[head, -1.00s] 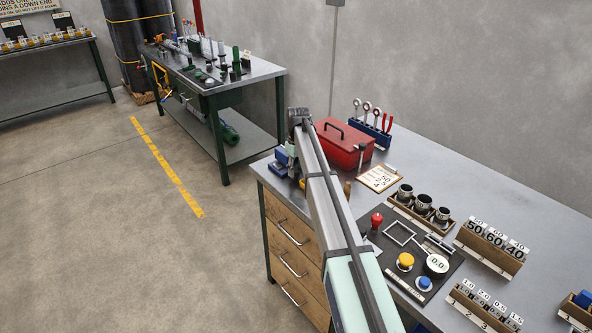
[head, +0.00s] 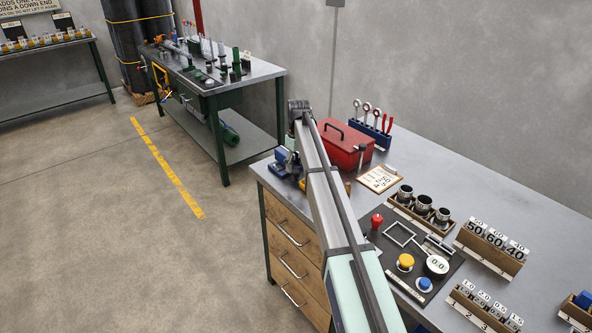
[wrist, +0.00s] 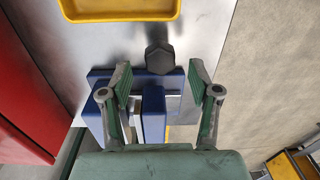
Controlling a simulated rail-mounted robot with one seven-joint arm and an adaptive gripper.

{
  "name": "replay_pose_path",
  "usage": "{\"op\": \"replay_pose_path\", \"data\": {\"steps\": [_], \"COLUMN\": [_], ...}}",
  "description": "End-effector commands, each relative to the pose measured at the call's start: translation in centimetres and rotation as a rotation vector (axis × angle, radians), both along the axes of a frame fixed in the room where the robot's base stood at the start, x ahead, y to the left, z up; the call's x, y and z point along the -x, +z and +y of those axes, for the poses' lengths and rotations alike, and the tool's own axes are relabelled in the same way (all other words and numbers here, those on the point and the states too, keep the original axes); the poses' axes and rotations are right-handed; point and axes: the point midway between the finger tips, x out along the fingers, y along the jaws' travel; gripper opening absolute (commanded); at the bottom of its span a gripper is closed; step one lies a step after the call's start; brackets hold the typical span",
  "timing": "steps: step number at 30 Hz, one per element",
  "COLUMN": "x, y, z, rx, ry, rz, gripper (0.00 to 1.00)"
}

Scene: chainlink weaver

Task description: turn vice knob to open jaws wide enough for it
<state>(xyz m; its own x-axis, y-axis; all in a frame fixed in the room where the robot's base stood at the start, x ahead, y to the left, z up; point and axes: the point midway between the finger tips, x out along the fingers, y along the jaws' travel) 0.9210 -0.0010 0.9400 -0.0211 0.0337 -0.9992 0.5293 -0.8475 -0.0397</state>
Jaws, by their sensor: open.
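The vice (wrist: 152,118) is blue with grey metal parts, and it sits on the bench in the middle of the wrist view. Its dark, faceted knob (wrist: 160,59) stands out beyond the blue body. My gripper (wrist: 161,70) is open, with one green-padded finger on each side of the knob. Gaps show on both sides, and nothing is held between the fingers. In the head view the blue vice (head: 284,158) shows at the bench's far left corner, partly behind my arm. How wide the vice jaws stand is hard to tell.
A yellow tray (wrist: 120,15) lies beyond the knob in the wrist view, and the red toolbox (wrist: 25,95) is at left. The bench edge drops to open floor (wrist: 270,80) at right. In the head view, a clipboard (head: 380,179) and a dark mat lie nearer on the bench.

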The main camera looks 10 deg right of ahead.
Motion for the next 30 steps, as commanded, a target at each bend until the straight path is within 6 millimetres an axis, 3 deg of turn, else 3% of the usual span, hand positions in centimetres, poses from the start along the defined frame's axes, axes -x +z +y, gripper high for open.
{"op": "replay_pose_path", "data": {"steps": [6, 13, 19, 30], "x": [-0.2, -0.2, -0.2, -0.2], "y": [4.4, 7.9, 9.0, 8.9], "z": [-0.2, -0.3, -0.3, 0.0], "rx": [0.0, 0.0, 0.0, 0.001], "ry": [0.0, 0.0, 0.0, 0.0], "rz": [-0.001, 0.0, 0.002, -0.003], "gripper": [0.62, 0.62, 0.62, 0.62]}}
